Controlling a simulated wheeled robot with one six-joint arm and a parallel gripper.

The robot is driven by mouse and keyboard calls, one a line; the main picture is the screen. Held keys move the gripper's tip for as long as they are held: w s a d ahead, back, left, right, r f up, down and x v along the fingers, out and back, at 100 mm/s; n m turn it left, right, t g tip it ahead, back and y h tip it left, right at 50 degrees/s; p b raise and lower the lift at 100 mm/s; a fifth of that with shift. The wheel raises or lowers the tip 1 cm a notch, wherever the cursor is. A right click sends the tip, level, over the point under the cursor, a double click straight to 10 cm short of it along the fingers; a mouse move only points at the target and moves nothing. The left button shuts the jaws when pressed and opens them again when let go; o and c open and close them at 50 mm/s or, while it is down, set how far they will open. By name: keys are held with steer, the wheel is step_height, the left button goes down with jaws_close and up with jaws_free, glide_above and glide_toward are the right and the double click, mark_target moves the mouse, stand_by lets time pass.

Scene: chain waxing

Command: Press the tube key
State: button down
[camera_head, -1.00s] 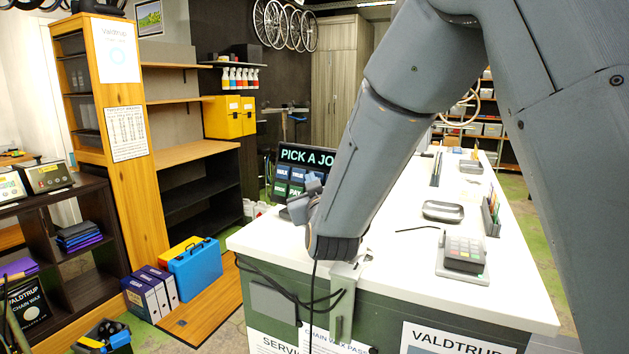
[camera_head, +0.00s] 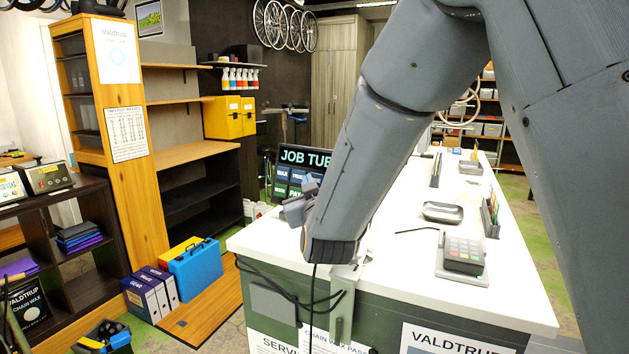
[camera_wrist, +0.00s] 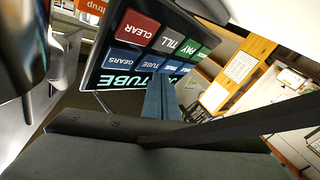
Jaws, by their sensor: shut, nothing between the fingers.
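A tilted black touch screen (camera_head: 305,157) stands on the counter, partly hidden by my arm; its header begins "JOB TUB". In the wrist view the same screen (camera_wrist: 108,84) appears upside down, with a header ending "TUBE". The blue tube key (camera_wrist: 158,63) lies between the gears key (camera_wrist: 123,62) and another blue key, below a dark till key (camera_wrist: 172,40). My gripper (camera_wrist: 161,82) is shut and empty, its fingertips in front of the screen near the tube key. Whether they touch the glass cannot be told. In the head view my arm hides most of the gripper.
The white counter (camera_head: 400,265) carries a card terminal (camera_head: 463,252), a metal tray (camera_head: 442,211) and a small rack (camera_head: 491,215). A wooden shelf unit (camera_head: 130,190) and a blue case (camera_head: 195,265) stand at left.

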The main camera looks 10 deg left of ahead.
steer(key=s, duration=0.1)
steer(key=s+a+r+p, duration=0.1)
steer(key=s, duration=0.1)
steer(key=s+a, duration=0.1)
steer(key=shift+s+a+r+p, duration=0.1)
steer(key=shift+s+r+p, duration=0.1)
steer(key=shift+p, duration=0.15)
stand_by(0.8)
